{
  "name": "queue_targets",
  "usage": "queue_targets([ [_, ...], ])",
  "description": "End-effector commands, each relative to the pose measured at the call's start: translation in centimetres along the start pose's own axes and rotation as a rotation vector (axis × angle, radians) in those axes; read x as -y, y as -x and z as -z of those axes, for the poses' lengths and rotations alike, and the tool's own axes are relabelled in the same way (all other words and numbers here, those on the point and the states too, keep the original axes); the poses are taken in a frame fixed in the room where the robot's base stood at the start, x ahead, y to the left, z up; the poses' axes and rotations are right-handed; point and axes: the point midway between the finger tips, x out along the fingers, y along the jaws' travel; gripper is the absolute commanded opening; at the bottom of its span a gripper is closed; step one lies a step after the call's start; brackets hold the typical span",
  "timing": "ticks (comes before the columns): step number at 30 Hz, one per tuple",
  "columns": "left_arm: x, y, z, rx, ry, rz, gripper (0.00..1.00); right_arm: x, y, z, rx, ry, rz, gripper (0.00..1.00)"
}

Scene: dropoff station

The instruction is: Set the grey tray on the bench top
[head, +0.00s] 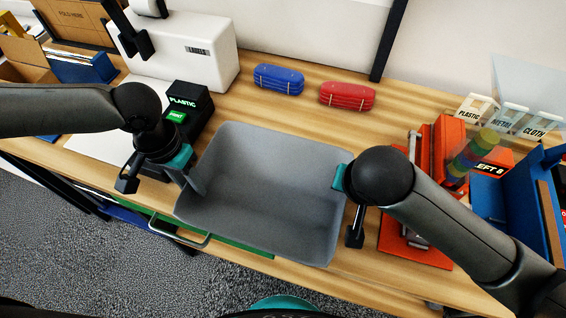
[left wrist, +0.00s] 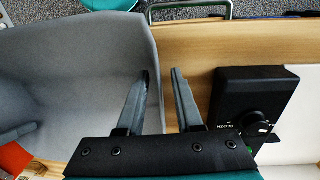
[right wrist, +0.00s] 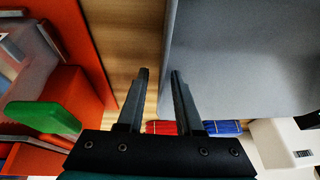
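The grey tray (head: 275,185) is level and upright over the middle of the wooden bench top (head: 405,100), its near side close to the bench's front edge. It looks set down on the wood, though its underside is hidden. It is empty. My left gripper (head: 192,180) is at its left wall. In the left wrist view, the left fingers (left wrist: 162,85) stand apart with the tray's rim between them and wood showing beside it. My right gripper (head: 345,180) is at the right wall. In the right wrist view, its fingers (right wrist: 159,80) likewise stand apart either side of the rim.
A blue bundle (head: 279,79) and a red bundle (head: 347,96) lie behind the tray. A black label box (head: 190,103) and white machine (head: 190,50) stand left. Orange fixtures (head: 400,255) and a blue bin (head: 520,200) crowd the right. A drawer handle (head: 178,232) juts from the front.

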Motion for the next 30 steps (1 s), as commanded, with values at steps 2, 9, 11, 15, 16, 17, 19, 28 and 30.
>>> queue_targets([
  [2, 0.0, 0.0, 0.0, 0.000, -0.001, -0.001, 0.35, 0.1, 0.0, 0.0, 0.000, 0.000, 0.002, 0.35],
  [9, 0.0, 2.3, 0.1, -0.004, 0.001, -0.002, 0.35, 0.1, 0.0, 0.0, 0.000, 0.001, 0.003, 0.35],
  [11, 0.0, 3.5, 0.1, -0.005, 0.001, -0.002, 0.35, 0.1, 0.0, 0.0, 0.000, 0.001, 0.003, 0.35],
  [15, 0.0, 6.6, 0.1, -0.005, 0.001, -0.001, 0.35, 0.1, 0.0, 0.0, 0.000, 0.001, 0.003, 0.35],
  [16, 0.0, 7.3, 0.1, -0.004, 0.001, -0.001, 0.35, 0.1, 0.0, 0.0, 0.000, 0.001, 0.003, 0.35],
  [17, 0.0, 7.9, 0.1, -0.005, 0.000, -0.001, 0.35, 0.1, 0.0, 0.0, 0.000, 0.001, 0.003, 0.35],
  [19, 0.0, 9.1, 0.1, -0.004, 0.000, 0.000, 0.35, 0.1, 0.0, 0.0, 0.000, 0.001, 0.003, 0.35],
  [28, 0.0, 11.9, 0.0, 0.000, -0.001, 0.000, 0.35, 0.1, 0.2, 0.1, 0.000, 0.000, 0.004, 0.35],
  [30, 0.0, 12.1, 0.0, 0.000, -0.001, -0.001, 0.35, 0.2, 0.5, 0.2, -0.001, 0.000, 0.005, 0.35],
])
